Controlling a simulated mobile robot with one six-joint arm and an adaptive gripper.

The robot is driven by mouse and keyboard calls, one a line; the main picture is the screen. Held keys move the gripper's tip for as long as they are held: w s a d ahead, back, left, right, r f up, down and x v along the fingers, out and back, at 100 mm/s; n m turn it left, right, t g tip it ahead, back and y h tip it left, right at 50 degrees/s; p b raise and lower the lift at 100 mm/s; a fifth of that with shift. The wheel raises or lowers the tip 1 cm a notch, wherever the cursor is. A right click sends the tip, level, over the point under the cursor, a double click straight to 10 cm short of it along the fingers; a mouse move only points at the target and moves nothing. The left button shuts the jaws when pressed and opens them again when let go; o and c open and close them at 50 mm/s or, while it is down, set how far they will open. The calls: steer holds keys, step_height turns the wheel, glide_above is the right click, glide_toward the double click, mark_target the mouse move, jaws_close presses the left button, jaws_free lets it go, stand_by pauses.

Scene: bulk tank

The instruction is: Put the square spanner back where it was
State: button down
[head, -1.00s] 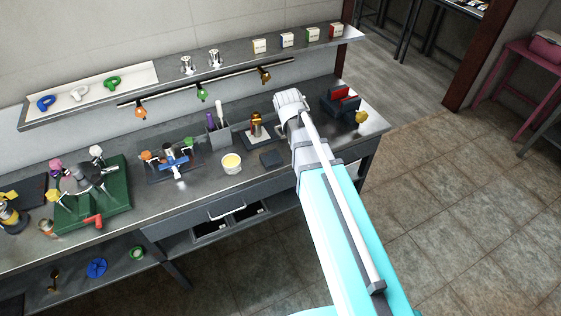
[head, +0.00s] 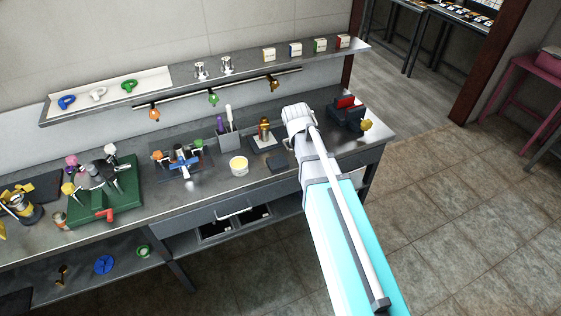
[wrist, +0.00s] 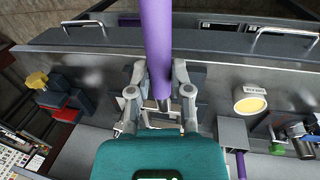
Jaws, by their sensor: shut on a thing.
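My gripper (wrist: 158,72) has its two grey fingers shut around a long purple bar, taken to be the square spanner (wrist: 157,35). The bar runs from the top edge of the wrist view down between the fingers. Its far end is out of frame, so I cannot see whether it is square. In the head view my gripper (head: 297,112) is over the right part of the workbench (head: 205,192), and its own body hides the bar. A grey holder (head: 229,140) with a purple and a white handle upright in it stands left of my gripper; it also shows in the wrist view (wrist: 233,130).
A yellow-filled tub (head: 239,166) and a dark block (head: 277,166) stand near the gripper. A brass piece (head: 264,129) stands on a plate behind them. A red and black fixture (head: 346,112) is to the right.

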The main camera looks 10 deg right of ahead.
mark_target(286, 148)
steer(key=shift+n, duration=0.3)
steer(key=n, duration=0.1)
steer(key=w+a+n, duration=0.1)
steer(key=n, duration=0.1)
steer(key=shift+t, duration=0.3)
steer(key=a+n, duration=0.1)
steer(key=n, duration=0.2)
steer(key=w+a+n+y, duration=0.1)
steer(key=n, duration=0.3)
steer(key=w+a+n+y, duration=0.1)
steer(key=n, duration=0.2)
steer(key=shift+w+a+r+t, duration=0.1)
steer(key=shift+w+t, duration=0.15)
steer(key=shift+t, duration=0.15)
steer(key=shift+w+a+n+y, duration=0.25)
steer(key=shift+a+n, duration=0.1)
steer(key=shift+n, duration=0.8)
steer(key=shift+w+a+n+y, duration=0.2)
steer(key=shift+a+n, duration=0.1)
steer(key=shift+n, duration=0.85)
steer(key=shift+w, duration=0.1)
